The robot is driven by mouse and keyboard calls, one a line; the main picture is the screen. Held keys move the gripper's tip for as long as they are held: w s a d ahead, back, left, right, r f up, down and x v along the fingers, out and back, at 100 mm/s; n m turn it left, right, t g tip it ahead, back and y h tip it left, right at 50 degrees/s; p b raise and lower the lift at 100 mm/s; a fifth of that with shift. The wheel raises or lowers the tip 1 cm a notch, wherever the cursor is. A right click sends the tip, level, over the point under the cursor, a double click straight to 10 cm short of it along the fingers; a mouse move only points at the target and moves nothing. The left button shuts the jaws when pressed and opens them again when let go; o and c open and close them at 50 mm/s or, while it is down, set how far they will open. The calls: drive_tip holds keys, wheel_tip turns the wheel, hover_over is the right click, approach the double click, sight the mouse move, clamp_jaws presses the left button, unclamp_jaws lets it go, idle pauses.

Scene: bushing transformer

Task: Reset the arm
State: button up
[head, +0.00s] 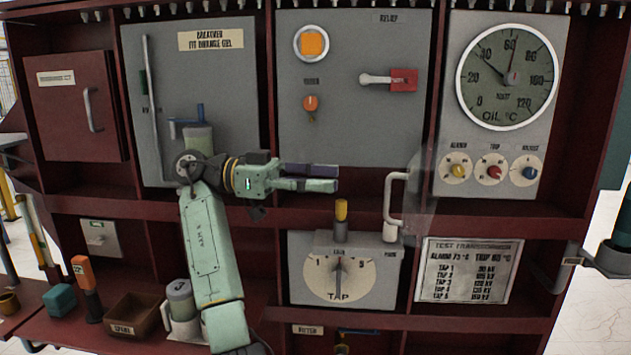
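My arm (208,245) rises from the bottom of the head view, bends at an elbow in front of the left grey panel, and points right. The depth gap to the cabinet is hard to judge.
An oil temperature gauge (507,77) and three knobs sit at the right. A yellow-topped post (341,212) stands below the gripper. A brown bin (133,314), a grey-lidded jug (181,303) and an orange-topped tool (83,273) stand on the lower-left shelf, beside my arm.

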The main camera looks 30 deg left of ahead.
drive_tip(key=shift+s+a, duration=0.1)
drive_tip(key=shift+a, duration=0.35)
